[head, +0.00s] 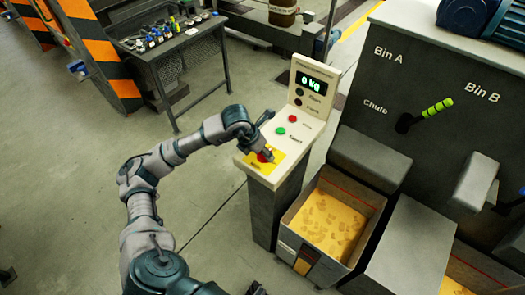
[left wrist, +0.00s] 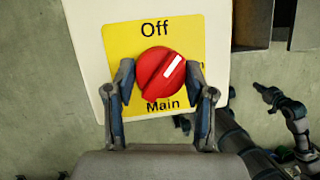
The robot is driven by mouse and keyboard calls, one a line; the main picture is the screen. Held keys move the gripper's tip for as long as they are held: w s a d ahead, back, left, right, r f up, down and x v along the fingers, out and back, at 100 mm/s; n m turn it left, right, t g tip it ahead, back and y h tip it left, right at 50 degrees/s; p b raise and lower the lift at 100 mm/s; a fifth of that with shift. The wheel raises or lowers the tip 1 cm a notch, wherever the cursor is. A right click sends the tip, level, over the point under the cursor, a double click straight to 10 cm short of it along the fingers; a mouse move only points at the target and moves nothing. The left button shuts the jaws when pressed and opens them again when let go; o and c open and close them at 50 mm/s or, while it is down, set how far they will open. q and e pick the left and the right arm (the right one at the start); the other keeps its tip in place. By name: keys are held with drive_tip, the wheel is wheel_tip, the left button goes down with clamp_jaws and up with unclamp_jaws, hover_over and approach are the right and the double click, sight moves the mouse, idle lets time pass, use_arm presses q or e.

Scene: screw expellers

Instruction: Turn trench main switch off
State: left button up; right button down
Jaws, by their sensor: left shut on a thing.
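The red main switch knob (left wrist: 160,74) sits on a yellow plate (left wrist: 118,42) with "Off" above it and "Main" below it. Its white mark points to the upper right, between upright and the right side. My left gripper (left wrist: 160,82) has one finger on each side of the knob and is shut on it. In the head view my left gripper (head: 266,150) is over the yellow plate (head: 283,160) at the lower end of the pale control panel (head: 312,128), and partly hides the red knob. I cannot make out my right gripper.
The panel stands on a grey post (head: 272,207) and has a display reading "0 kg" (head: 311,82), a red button (head: 293,118) and a green button (head: 281,131). A bin of yellow pieces (head: 347,258) stands close right. A tool table (head: 178,50) is behind.

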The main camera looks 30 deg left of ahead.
use_arm(q)
drive_tip(key=n+y, duration=0.1)
drive_tip(key=n, duration=0.1)
drive_tip(key=shift+r+n, duration=0.15)
drive_tip(key=shift+n, duration=0.25)
drive_tip(key=n+y, duration=0.1)
drive_tip(key=n, duration=0.3)
drive_tip(key=shift+d+n+y+p, duration=0.1)
drive_tip(key=shift+n+y+p, duration=0.2)
drive_tip(key=shift+y, duration=0.1)
drive_tip(key=shift+n, duration=0.6)
use_arm(e)
drive_tip(key=shift+s+d+f, duration=0.1)
drive_tip(key=shift+s+f, duration=0.2)
drive_tip(key=shift+f, duration=0.25)
drive_tip(key=shift+s+f, duration=0.3)
drive_tip(key=shift+f, duration=0.2)
drive_tip(key=shift+w, duration=0.1)
use_arm(q)
drive_tip(key=o, duration=1.1)
drive_tip(key=shift+o, duration=0.4)
use_arm(e)
drive_tip(key=shift+w+r, duration=0.1)
drive_tip(key=shift+w, duration=0.05)
use_arm(q)
drive_tip(key=v, duration=1.1)
drive_tip(key=shift+d+r, duration=0.2)
